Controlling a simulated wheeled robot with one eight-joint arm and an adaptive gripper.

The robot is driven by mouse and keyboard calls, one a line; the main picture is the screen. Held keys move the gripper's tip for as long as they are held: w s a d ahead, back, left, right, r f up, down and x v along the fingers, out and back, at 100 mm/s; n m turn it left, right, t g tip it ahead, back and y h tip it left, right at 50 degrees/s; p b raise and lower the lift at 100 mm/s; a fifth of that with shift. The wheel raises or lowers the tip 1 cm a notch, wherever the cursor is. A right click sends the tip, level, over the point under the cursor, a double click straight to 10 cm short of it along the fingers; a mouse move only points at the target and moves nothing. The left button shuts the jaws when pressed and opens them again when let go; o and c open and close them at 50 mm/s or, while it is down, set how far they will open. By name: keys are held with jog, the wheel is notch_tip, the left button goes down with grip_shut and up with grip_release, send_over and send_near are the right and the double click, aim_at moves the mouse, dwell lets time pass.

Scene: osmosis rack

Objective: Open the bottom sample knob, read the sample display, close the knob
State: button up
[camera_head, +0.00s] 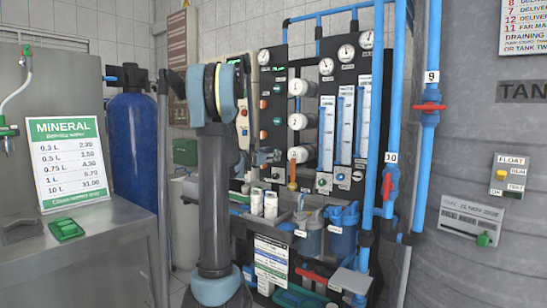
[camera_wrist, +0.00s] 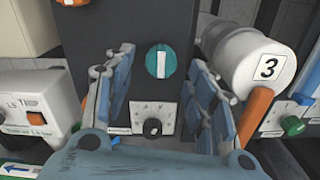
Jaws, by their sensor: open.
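In the wrist view, a round teal knob (camera_wrist: 165,61) with an upright white bar sits on a dark panel (camera_wrist: 125,20). Below it is a square plate with a small dial (camera_wrist: 152,128) and white pointer. I cannot tell which is the bottom sample knob. My gripper (camera_wrist: 160,75) is open, one blue-grey finger on each side of the teal knob, with no contact visible. In the head view, my gripper (camera_head: 268,157) is small beside the panel's lower left, and partly hides it. No sample display is readable.
A white cylinder marked 3 (camera_wrist: 250,62) is close to my right finger, with an orange part (camera_wrist: 255,115) below it. A white box (camera_wrist: 35,108) with an orange button is at left. In the head view, blue pipes (camera_head: 393,120) stand right of the rack, and a metal counter (camera_head: 90,245) is at left.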

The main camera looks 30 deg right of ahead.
jog(key=shift+x, duration=1.7)
jog(key=shift+c, duration=0.6)
jog(key=c, duration=0.9)
